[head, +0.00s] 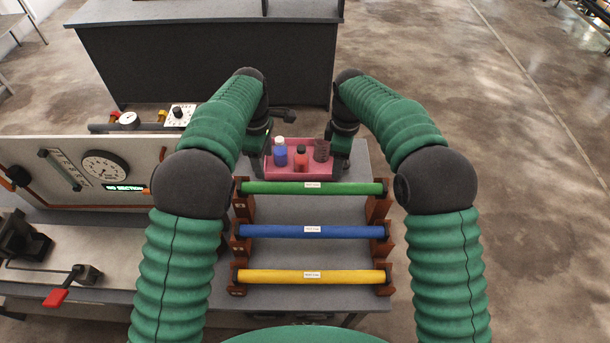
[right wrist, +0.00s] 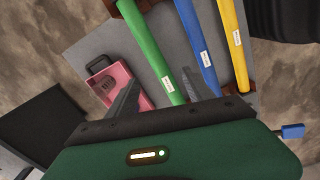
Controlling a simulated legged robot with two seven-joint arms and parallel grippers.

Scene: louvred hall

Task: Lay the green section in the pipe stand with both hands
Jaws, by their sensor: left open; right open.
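The green section (head: 285,188) lies level across the farthest notches of two brown stepped supports (head: 243,207) on the grey table; it also shows in the right wrist view (right wrist: 148,45). My left gripper (head: 259,163) is open and empty beyond the green section's left part, at the left side of a pink tray. My right gripper (head: 341,160) is open and empty beyond its right part, at the tray's right side. In the right wrist view the right fingers (right wrist: 158,95) are apart, with the green section's end near them. A bench with a panel reading "NO SECTION" (head: 125,187) stands at left.
A blue section (head: 280,232) and a yellow section (head: 280,276) lie nearer on the same supports. The pink tray (head: 300,174) holds small bottles. The left bench has a gauge (head: 105,167), a black clamp (head: 20,240) and a red-handled lever (head: 56,297). A dark counter (head: 215,60) stands behind.

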